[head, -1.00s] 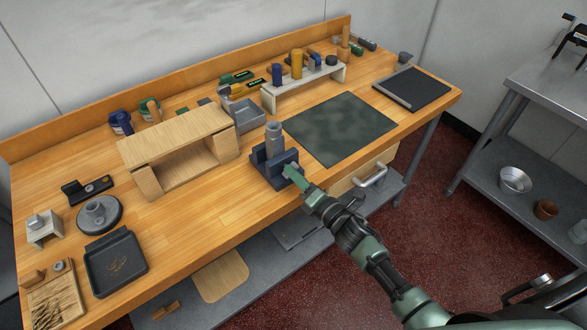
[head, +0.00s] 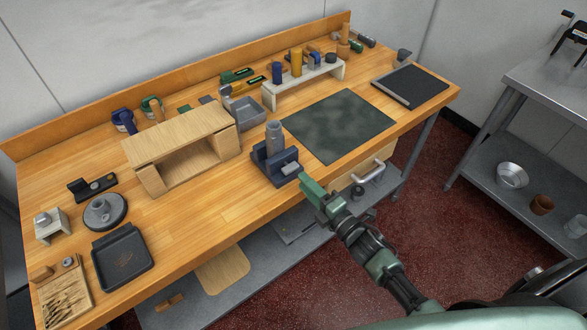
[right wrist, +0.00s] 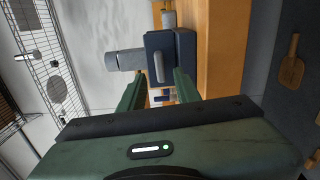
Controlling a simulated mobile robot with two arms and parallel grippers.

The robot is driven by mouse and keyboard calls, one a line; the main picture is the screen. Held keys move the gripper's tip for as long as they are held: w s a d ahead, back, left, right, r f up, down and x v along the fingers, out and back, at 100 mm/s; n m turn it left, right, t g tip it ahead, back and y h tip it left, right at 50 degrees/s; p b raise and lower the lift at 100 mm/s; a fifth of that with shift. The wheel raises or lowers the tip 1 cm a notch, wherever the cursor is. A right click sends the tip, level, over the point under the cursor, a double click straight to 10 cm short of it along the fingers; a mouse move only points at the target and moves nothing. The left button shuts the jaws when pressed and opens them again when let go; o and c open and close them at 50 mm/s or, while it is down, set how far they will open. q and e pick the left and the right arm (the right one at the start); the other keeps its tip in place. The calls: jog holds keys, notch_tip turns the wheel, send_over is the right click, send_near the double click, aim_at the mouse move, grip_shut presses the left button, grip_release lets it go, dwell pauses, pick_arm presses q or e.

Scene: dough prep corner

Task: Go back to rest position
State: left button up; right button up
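My right gripper (head: 306,182) is green and hangs just off the front edge of the workbench, in front of a dark blue vise-like fixture (head: 268,170). A grey cylinder (head: 274,138) stands upright in that fixture. In the right wrist view the two green fingers of my right gripper (right wrist: 158,88) are spread apart with nothing held between them. The blue fixture (right wrist: 182,50) shows beyond the fingertips, apart from them, with a light grey bar on its front. My left gripper is in neither view.
The wooden workbench (head: 210,215) carries a wooden shelf box (head: 180,135), a dark green mat (head: 340,125), a black tray (head: 123,258) and a white riser (head: 300,88). A drawer handle (head: 370,172) juts out near my right arm. A metal rack (head: 500,150) stands at right; red floor lies between.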

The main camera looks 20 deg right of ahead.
jog(key=shift+s+d, duration=0.25)
jog(key=shift+s, duration=0.45)
jog(key=s+d+f+m+g+h+b, duration=0.15)
jog(key=s+f+m, duration=0.3)
jog(key=f, duration=0.65)
jog(key=s+d+f+m+g+h+b, duration=0.1)
jog(key=s+f+m+g+h, duration=0.15)
jog(key=s+f, duration=0.55)
jog(key=s+d+f+m+g+h+b, duration=0.1)
jog(key=s+d+f+m+g, duration=0.3)
jog(key=f, duration=0.9)
jog(key=s+f+m+g+b, duration=0.1)
jog(key=s+f+m+g, duration=0.1)
jog(key=s+f, duration=0.3)
jog(key=s+a+f+m+g+b, duration=0.1)
jog(key=s+f+m+g, duration=0.2)
jog(key=s, duration=1)
jog(key=s+a+f+m+g+h+b, duration=0.1)
jog(key=s+f+m+g, duration=0.2)
jog(key=s+f, duration=0.6)
jog(key=shift+s+a+m, duration=0.25)
jog(key=shift+s+m, duration=0.2)
jog(key=shift+m, duration=0.25)
